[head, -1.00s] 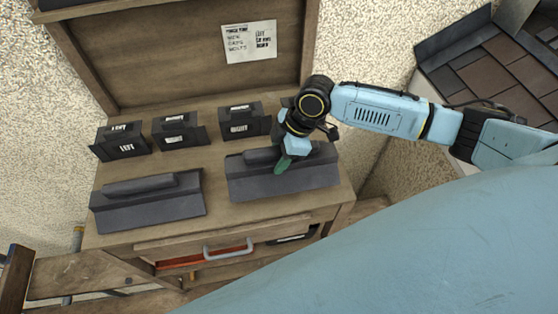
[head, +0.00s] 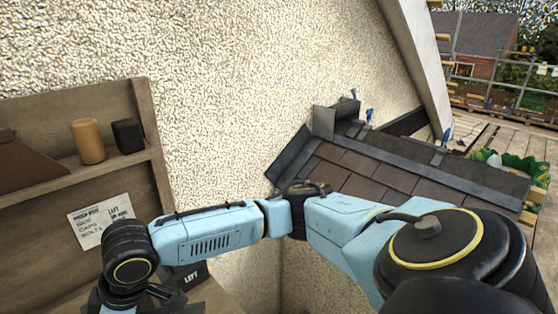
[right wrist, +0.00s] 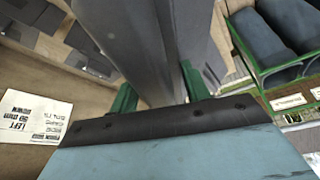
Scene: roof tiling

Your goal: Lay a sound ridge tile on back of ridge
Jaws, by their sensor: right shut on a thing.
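A dark grey ridge tile (right wrist: 150,45) is held between the green fingers of my right gripper (right wrist: 158,95) in the right wrist view. Its far end runs out of that picture, so I cannot see its whole length or condition. In the head view my right arm reaches left across the picture; its gripper is below the frame and the tile is hidden there. The roof (head: 370,172) with brown tiles stands to the right, with a dark grey ridge (head: 440,165) along its top and blue-topped fixings (head: 369,114). My left gripper is not in view.
A wooden bench back with a shelf (head: 80,180) stands left, holding an orange-brown cylinder (head: 88,141) and a black block (head: 128,135). A notice (right wrist: 35,118) hangs there. A green crate (right wrist: 245,60) holds dark rounded pieces. A rough wall (head: 240,100) rises behind.

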